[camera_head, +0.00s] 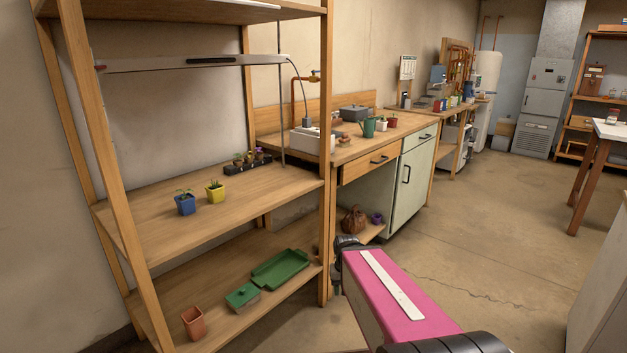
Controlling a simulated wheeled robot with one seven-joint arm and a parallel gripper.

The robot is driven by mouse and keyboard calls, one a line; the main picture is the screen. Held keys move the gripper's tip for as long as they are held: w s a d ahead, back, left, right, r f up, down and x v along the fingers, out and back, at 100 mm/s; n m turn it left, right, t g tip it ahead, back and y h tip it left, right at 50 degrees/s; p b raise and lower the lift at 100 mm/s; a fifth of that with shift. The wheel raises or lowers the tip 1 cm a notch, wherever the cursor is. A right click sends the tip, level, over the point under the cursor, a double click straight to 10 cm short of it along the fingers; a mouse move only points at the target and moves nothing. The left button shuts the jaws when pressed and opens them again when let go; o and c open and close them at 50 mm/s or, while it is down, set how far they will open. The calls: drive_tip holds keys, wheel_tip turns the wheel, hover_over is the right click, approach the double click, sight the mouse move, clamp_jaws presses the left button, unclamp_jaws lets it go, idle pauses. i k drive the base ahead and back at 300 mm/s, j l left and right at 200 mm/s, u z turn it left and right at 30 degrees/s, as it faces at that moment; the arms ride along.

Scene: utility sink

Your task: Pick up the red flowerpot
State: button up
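A small red pot (391,121) stands upright on the wooden sink counter, to the right of a white pot (381,125) and a green watering can (368,128). A terracotta-coloured pot (193,322) stands empty on the lower shelf at the bottom left. Which of the two is meant by the red flowerpot, the frame does not settle; the counter one is the redder. My pink arm link rises from the bottom edge, ending in a dark joint well short of the counter. My gripper's fingers do not show.
A wooden rack (328,190) with posts stands at left. Its middle shelf holds a blue pot (185,203), a yellow pot (214,192) and a black tray (247,167); its lower shelf has a green tray (281,268). The floor (490,240) at right is clear.

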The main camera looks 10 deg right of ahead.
sight(393, 121)
drive_tip(key=i+l+z, duration=0.3)
drive_tip(key=i+l, duration=1.1)
drive_tip(key=l, duration=0.15)
